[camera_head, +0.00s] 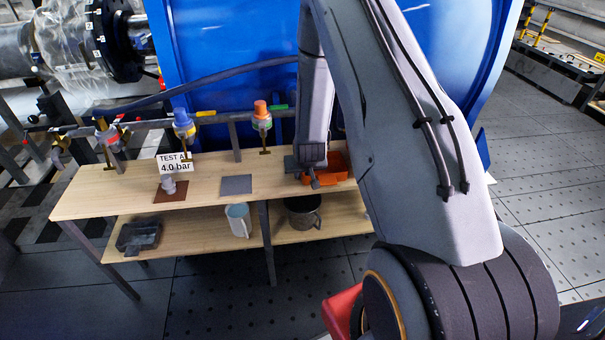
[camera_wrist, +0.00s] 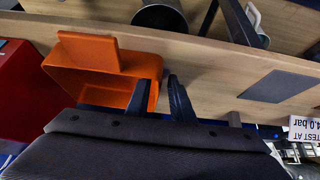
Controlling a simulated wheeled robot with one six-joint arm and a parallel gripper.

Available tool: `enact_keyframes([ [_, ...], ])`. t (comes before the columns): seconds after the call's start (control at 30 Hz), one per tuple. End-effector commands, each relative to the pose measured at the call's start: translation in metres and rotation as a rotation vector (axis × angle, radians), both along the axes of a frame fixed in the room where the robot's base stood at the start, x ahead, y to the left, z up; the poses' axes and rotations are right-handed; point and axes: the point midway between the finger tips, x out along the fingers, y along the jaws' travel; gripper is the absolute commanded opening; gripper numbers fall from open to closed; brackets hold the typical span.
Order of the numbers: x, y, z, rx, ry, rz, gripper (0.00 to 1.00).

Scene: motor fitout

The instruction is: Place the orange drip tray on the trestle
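The orange drip tray (camera_head: 338,168) sits at the right end of the upper board of the wooden trestle (camera_head: 110,190), partly hidden behind my arm. In the wrist view the tray (camera_wrist: 90,82) fills the upper left, with a raised orange plate at one side. My gripper (camera_head: 314,183) points down at the left end of the tray. In the wrist view its two fingers (camera_wrist: 160,98) stand apart. One finger overlaps the tray and the other is just beyond its edge; a small gap shows between them. I cannot tell whether either finger touches the tray.
A grey pad (camera_head: 236,185), a brown pad (camera_head: 170,193) with a grey fitting and a "TEST AT 4.0 bar" card (camera_head: 173,163) are on the upper board. A dark pot (camera_head: 303,212), a pale mug (camera_head: 238,220) and a dark tray (camera_head: 139,236) stand below. Valves line the back.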

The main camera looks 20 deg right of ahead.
Motion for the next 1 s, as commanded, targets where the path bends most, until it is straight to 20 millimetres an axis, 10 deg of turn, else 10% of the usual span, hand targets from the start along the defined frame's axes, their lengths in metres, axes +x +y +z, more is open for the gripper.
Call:
enact_keyframes([
  [1.0, -0.055, 0.016, 0.094, -0.001, -0.002, 0.0, 0.21],
])
